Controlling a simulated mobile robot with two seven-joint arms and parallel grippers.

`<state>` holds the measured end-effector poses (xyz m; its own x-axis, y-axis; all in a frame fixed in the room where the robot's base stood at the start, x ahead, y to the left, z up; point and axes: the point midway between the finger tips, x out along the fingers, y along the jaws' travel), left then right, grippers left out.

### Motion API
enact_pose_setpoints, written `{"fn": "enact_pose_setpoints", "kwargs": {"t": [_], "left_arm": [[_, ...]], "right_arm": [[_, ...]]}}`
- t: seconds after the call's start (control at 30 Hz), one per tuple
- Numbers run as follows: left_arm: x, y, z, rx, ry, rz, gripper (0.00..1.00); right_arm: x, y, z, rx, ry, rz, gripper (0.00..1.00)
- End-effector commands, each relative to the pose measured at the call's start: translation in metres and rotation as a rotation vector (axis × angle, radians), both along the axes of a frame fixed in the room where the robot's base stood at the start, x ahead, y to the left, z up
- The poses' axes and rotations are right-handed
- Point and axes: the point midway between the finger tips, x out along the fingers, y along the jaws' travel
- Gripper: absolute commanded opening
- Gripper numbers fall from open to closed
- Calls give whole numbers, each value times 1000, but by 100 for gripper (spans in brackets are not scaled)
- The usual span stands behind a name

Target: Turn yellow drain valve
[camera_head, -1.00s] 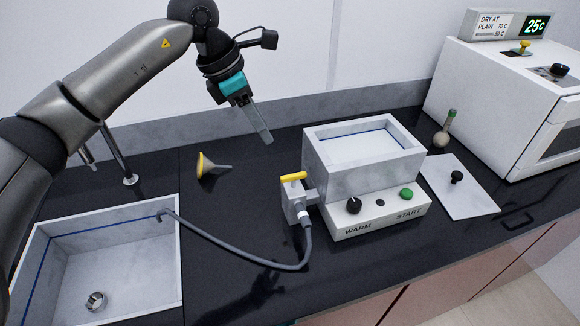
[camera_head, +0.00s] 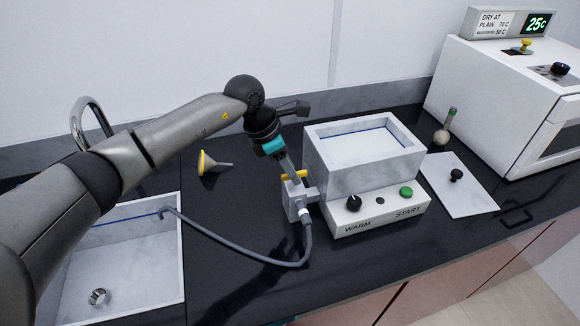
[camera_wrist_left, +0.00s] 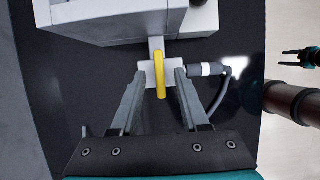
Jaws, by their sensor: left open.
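The yellow drain valve handle (camera_head: 300,175) sits on a light grey valve block (camera_head: 296,209) at the left side of the white bath (camera_head: 345,178). In the left wrist view the yellow handle (camera_wrist_left: 160,75) lies between the two fingers of my open left gripper (camera_wrist_left: 161,77). A gap shows on both sides of the handle. In the head view my left gripper (camera_head: 291,172) reaches down to the handle and partly hides it. My right gripper (camera_wrist_left: 297,57) shows small at the right edge of the left wrist view, its prongs apart and empty.
A grey hose (camera_head: 235,251) runs from the valve to the sink (camera_head: 120,213) at left. A yellow funnel (camera_head: 209,164) lies behind the valve. The control panel (camera_head: 378,207) is to its right. A white oven (camera_head: 510,100) stands further right. The front counter is clear.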

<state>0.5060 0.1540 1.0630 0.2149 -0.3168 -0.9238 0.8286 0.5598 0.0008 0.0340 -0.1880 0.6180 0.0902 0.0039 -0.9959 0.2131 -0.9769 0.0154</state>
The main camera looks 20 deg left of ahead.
Motion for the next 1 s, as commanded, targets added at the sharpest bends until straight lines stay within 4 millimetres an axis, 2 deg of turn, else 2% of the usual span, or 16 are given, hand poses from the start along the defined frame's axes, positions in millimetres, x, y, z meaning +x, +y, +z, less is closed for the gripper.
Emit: {"fn": "enact_pose_setpoints", "kwargs": {"t": [0.13,0.53,1.0], "left_arm": [[0,0,0,0,0,0,44],[0,0,0,-1,1,0,0],[0,0,1,0,0,3,0]], "right_arm": [[0,0,0,0,0,0,50],[0,0,0,0,0,0,50],[1,0,0,0,-1,0,50]]}}
